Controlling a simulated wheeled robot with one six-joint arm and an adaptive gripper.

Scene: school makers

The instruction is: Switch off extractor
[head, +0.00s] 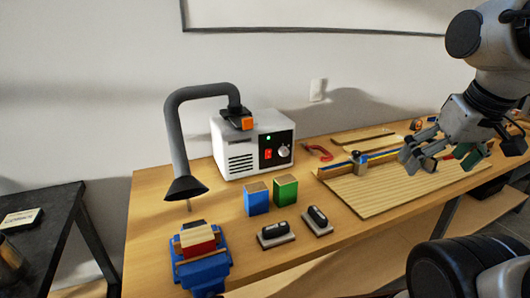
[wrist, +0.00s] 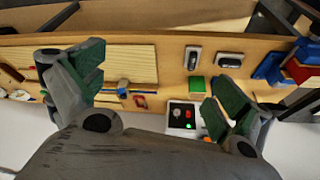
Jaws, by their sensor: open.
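The extractor (head: 228,150) is a white box with side vents on the workbench, with a grey hose arm (head: 176,130) ending in a dark hood. Its front panel carries a red switch (head: 268,154), a lit green light (head: 268,138) and a round knob (head: 284,151). In the wrist view the panel shows upside down, with the red switch (wrist: 187,114) and green light (wrist: 188,126) visible between the fingers and toward the right one. My gripper (head: 445,162) is open and empty, over the right part of the bench, well to the right of the extractor. It also shows in the wrist view (wrist: 150,85).
A blue block (head: 257,199) and a green block (head: 286,191) stand in front of the extractor. Two dark-topped erasers (head: 276,235) lie nearer the edge. A blue vice (head: 202,262) sits front left. Wooden boards (head: 390,185) and a red clamp (head: 318,152) lie to the right.

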